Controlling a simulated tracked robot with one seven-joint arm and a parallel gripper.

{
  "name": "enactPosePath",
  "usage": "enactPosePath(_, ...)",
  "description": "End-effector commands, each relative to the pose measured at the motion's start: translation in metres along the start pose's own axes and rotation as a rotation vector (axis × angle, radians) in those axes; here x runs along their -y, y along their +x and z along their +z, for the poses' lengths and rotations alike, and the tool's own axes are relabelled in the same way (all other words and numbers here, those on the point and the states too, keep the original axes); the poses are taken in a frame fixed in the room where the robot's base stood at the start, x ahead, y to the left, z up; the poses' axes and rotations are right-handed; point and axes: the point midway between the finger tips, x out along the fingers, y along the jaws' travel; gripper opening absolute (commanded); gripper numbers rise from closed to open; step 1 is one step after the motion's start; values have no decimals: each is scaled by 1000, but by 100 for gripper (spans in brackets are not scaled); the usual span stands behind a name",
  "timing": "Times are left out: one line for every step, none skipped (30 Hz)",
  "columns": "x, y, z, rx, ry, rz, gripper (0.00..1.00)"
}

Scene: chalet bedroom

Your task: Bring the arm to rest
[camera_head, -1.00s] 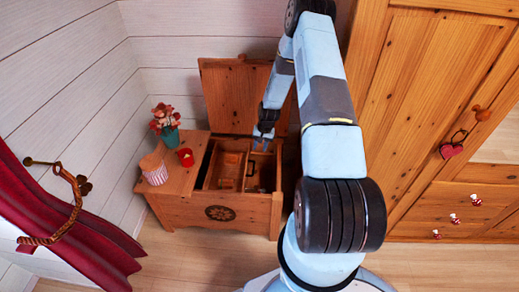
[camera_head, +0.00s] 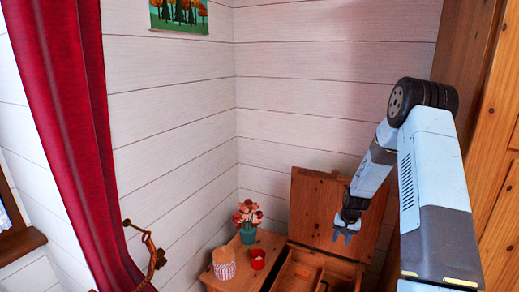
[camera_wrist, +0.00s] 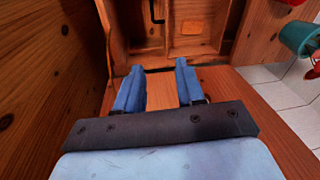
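My arm reaches down from the right side of the head view, bent at the elbow. My gripper (camera_head: 347,230) hangs in front of the raised wooden lid (camera_head: 325,205), above the open chest (camera_head: 292,275). The chest's compartments (camera_wrist: 195,45) lie beyond the fingertips, and a dark metal hook or handle (camera_wrist: 157,12) shows inside.
A tall wooden wardrobe (camera_head: 503,200) stands on the right. A red curtain (camera_head: 70,130) hangs at the left.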

Motion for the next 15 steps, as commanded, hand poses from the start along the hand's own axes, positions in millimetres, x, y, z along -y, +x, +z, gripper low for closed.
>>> enactPosePath(5, -21, -1, -15, -14, 5, 38)
enactPosePath(7, -32, 0, -19, -21, 9, 38)
enactPosePath(9, -47, 1, -26, -31, 14, 38)
enactPosePath(11, -58, 2, -32, -38, 17, 38)
enactPosePath(14, -68, 3, -38, -46, 20, 38)
enactPosePath(17, -82, 5, -44, -56, 24, 38)
enactPosePath(19, -93, 7, -49, -63, 27, 38)
enactPosePath(21, -103, 9, -55, -69, 30, 38)
enactPosePath(23, -117, 12, -62, -78, 34, 38)
enactPosePath(25, -128, 14, -67, -84, 37, 38)
enactPosePath(27, -138, 17, -73, -90, 39, 38)
enactPosePath(29, -151, 21, -80, -99, 43, 38)
enactPosePath(31, -161, 24, -85, -105, 46, 38)
enactPosePath(33, -171, 27, -91, -110, 48, 38)
enactPosePath(34, -184, 31, -99, -118, 51, 38)
